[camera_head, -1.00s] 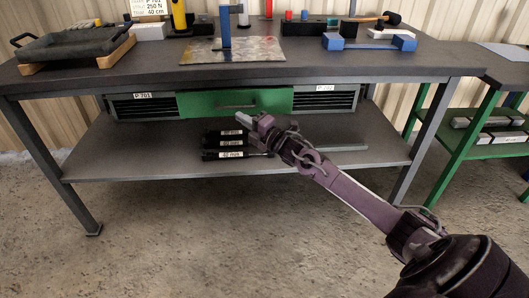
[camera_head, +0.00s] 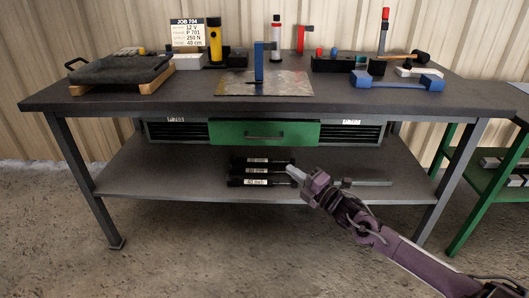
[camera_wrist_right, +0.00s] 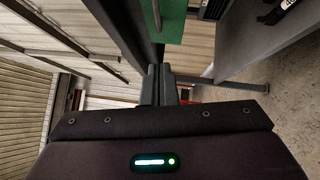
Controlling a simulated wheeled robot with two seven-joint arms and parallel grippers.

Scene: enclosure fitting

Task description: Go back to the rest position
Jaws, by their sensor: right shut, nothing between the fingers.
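My right gripper (camera_head: 295,174) comes in from the lower right in the head view. Its tip shows in front of the bench's lower shelf, beside the black labelled bars. It is shut and empty. In the right wrist view the shut fingers (camera_wrist_right: 158,86) show at the middle, close together with nothing between them. My left gripper is in neither view.
A grey workbench (camera_head: 200,103) carries a tray (camera_head: 120,70), a yellow torch (camera_head: 214,45), a metal plate (camera_head: 290,88) and a blue block (camera_head: 430,82). Below are a green drawer (camera_head: 240,132) and a shelf (camera_head: 150,180) with black bars (camera_head: 255,182). A green rack (camera_head: 475,185) stands right.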

